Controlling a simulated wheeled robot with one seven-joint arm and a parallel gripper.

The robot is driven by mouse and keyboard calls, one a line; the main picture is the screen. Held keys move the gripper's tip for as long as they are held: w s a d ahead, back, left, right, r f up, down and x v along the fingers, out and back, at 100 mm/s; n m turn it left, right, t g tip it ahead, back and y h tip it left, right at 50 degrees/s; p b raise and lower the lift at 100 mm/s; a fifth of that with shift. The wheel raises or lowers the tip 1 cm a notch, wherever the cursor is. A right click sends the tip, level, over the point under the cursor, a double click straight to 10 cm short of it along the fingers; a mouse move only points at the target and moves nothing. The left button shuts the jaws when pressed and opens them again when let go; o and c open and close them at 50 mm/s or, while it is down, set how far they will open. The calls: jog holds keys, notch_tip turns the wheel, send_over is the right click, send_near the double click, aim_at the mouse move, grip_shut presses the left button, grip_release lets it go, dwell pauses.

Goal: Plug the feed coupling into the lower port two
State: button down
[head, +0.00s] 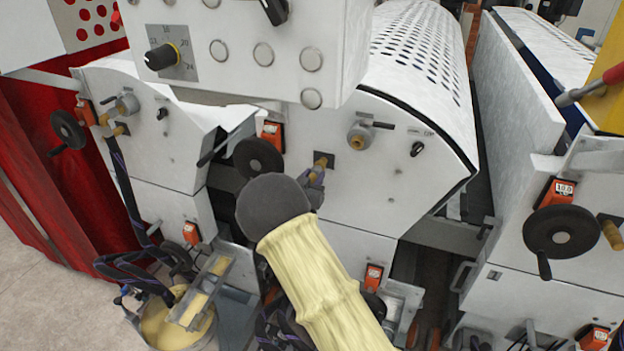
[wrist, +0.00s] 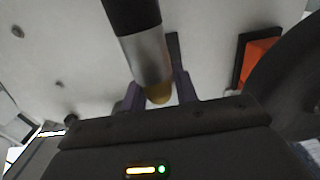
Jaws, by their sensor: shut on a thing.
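My gripper (head: 314,177) shows only in part beyond my arm's dark round end. It is at the middle machine's front, at the lower port with a dark square plate (head: 329,159). In the wrist view its purple fingers (wrist: 159,92) are shut on the feed coupling, a black and silver cylinder (wrist: 148,55) with a brass end between the fingers. The brass part (head: 319,163) shows against the plate in the head view. I cannot tell whether it is seated or just in front. The printed port number is not readable.
A handwheel (head: 259,157) is close left of my gripper, with an orange counter (head: 272,131) above it. A silver valve (head: 360,136) sits up and right. A control box (head: 240,60) overhangs above. Another machine with a handwheel (head: 561,231) stands right.

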jog(key=shift+w+d, duration=0.2)
jog(key=shift+w, duration=0.25)
jog(key=c, duration=1)
grip_release()
jog(key=shift+s, duration=0.1)
jog(key=shift+s+a+b, duration=0.15)
jog(key=shift+b, duration=0.15)
jog(key=b+v, duration=0.5)
jog(key=v, duration=1.2)
